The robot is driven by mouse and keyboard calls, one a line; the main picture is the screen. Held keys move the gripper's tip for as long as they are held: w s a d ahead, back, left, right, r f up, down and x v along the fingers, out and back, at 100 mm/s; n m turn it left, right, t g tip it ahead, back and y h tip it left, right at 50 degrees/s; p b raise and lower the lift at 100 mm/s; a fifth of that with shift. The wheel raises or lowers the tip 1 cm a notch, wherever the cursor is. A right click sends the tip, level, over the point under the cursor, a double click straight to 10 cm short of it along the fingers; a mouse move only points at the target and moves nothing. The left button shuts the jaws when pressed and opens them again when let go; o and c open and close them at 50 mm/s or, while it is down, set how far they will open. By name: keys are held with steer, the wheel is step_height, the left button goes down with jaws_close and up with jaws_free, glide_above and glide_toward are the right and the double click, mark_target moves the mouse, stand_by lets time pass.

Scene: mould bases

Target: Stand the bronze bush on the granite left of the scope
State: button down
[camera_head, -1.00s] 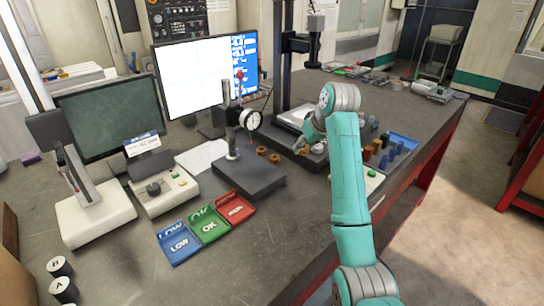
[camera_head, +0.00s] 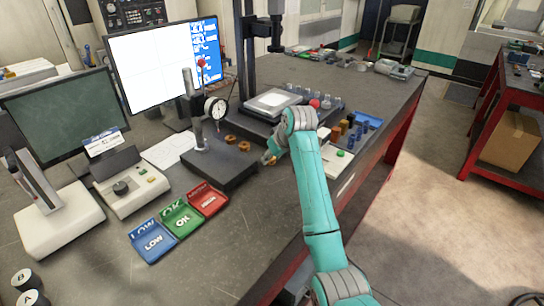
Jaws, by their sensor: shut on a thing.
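My gripper (camera_head: 270,158) is small and partly hidden by my arm's end. It is shut on a bronze bush (camera_head: 266,160), of which only a small part shows. They are close to the right corner of the dark granite base (camera_head: 222,176); I cannot tell how high the bush is held. The granite carries a dial gauge (camera_head: 215,108) on a post. Two more bronze bushes (camera_head: 244,146) sit near the granite's back edge, towards the scope. The scope (camera_head: 243,50) stands behind, with its pale stage (camera_head: 272,102).
Blue, green and red trays (camera_head: 182,221) lie in front of the granite. A control box (camera_head: 130,187) and a dark screen (camera_head: 65,110) stand at left. Several pins and bushes (camera_head: 345,130) stand at right by a blue tray (camera_head: 369,121). The granite's front top is clear.

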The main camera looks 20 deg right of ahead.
steer(key=c, duration=0.9)
jaws_free()
steer(key=shift+c, duration=0.2)
steer(key=v, duration=1.2)
